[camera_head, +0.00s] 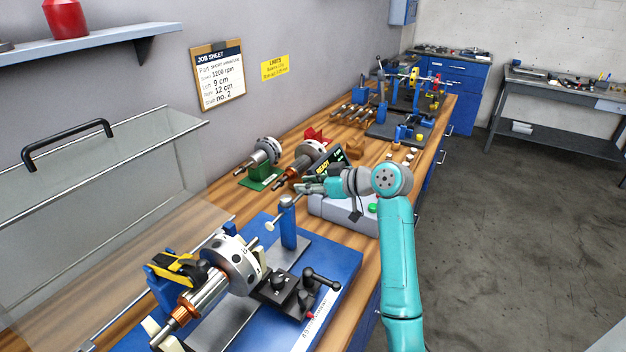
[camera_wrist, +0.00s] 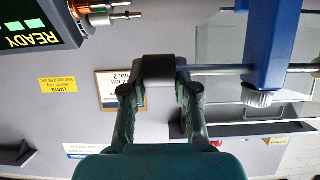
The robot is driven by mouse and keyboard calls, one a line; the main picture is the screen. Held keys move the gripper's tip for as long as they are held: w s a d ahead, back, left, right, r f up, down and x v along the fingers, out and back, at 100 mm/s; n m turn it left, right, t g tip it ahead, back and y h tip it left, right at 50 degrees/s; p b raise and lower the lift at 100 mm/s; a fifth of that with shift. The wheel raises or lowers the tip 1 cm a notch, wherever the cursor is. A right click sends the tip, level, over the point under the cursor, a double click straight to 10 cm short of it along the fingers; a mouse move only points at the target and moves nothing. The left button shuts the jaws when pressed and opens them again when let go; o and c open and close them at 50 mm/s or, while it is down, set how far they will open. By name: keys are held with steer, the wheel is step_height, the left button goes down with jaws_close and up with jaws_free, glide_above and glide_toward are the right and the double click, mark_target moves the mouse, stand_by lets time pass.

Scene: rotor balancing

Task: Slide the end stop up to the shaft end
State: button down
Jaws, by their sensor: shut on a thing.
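The end stop is a thin rod with a round pale pad (camera_head: 269,226), passing through the top of a blue post (camera_head: 289,226). In the wrist view the blue post (camera_wrist: 262,45) has a ribbed grey screw (camera_wrist: 257,98) on it. My gripper (camera_head: 303,190) is shut on the dark grey knob (camera_wrist: 159,71) at the rod's outer end; its fingers lie on either side of the knob. The rotor (camera_head: 232,262) lies on the blue balancing machine (camera_head: 335,262), left of the pad.
A grey box (camera_head: 338,213) with a green button and a display reading READY (camera_head: 325,165) stands close behind my gripper. A clear guard (camera_head: 110,185) stands open at left. A black clamp with a lever (camera_head: 290,285) sits in front of the rotor. More rotors lie further back.

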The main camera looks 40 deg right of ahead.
steer(key=a, duration=0.1)
steer(key=s+a, duration=0.1)
steer(key=a, duration=0.2)
steer(key=shift+s+a, duration=0.25)
steer(key=shift+s, duration=0.1)
steer(key=c, duration=0.9)
jaws_free()
